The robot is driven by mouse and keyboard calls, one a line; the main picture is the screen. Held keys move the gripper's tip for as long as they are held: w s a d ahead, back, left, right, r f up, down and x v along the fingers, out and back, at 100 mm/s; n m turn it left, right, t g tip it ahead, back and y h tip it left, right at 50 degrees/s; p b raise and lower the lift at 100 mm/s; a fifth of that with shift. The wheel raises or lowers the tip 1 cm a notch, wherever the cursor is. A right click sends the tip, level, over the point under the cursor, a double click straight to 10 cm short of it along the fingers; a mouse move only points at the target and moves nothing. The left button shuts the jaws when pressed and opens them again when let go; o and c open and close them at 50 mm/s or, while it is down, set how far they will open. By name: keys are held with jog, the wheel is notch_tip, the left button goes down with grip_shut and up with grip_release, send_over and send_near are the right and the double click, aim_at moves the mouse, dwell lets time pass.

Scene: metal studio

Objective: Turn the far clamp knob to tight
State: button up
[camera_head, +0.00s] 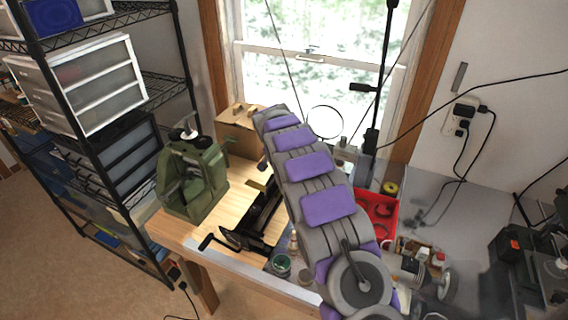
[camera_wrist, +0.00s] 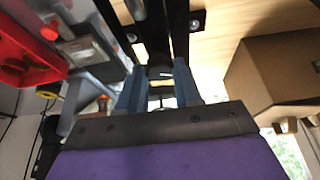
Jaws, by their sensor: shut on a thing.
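The black clamp (camera_head: 258,222) lies along the wooden bench, left of my arm in the head view; its dark bars (camera_wrist: 180,25) run up from my gripper in the wrist view. My gripper (camera_wrist: 159,76) has its two blue fingers on either side of a small dark knob (camera_wrist: 160,71), the far clamp knob by its place, and is shut on it. How far the knob is turned cannot be told. In the head view, my purple and grey arm hides the gripper and the knob. A black crank handle (camera_head: 207,241) shows at the clamp's near end.
A green metal case (camera_head: 192,182) stands left of the clamp. A cardboard box (camera_head: 238,132) is at the back, also close on the right in the wrist view (camera_wrist: 275,70). A red bin (camera_head: 379,214) lies right of my arm. A wire shelf (camera_head: 152,92) stands left.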

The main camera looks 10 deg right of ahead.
jog(key=o, duration=1)
jog(key=shift+a, duration=0.1)
jog(key=shift+o, duration=0.2)
jog(key=shift+r, duration=0.15)
jog(key=p+v, duration=0.1)
jog(key=v, duration=1.6)
jog(key=shift+p, duration=0.35)
jog(key=shift+a, duration=0.1)
jog(key=s+d+r+n+g+b, duration=0.1)
jog(key=s+d+r+g, duration=0.15)
jog(key=s, duration=0.95)
jog(key=s+d+r+n+g, duration=0.15)
jog(key=s+d, duration=0.25)
jog(key=s, duration=0.8)
jog(key=s+a+f+n+y, duration=0.1)
jog(key=s+f, duration=0.3)
jog(key=s, duration=1.1)
jog(key=s+f+n+g+y+b, duration=0.1)
jog(key=s+f+n, duration=0.2)
jog(key=s, duration=1.2)
jog(key=shift+a+f+g+y, duration=0.3)
jog(key=shift+a+f, duration=0.1)
jog(key=shift+f, duration=0.1)
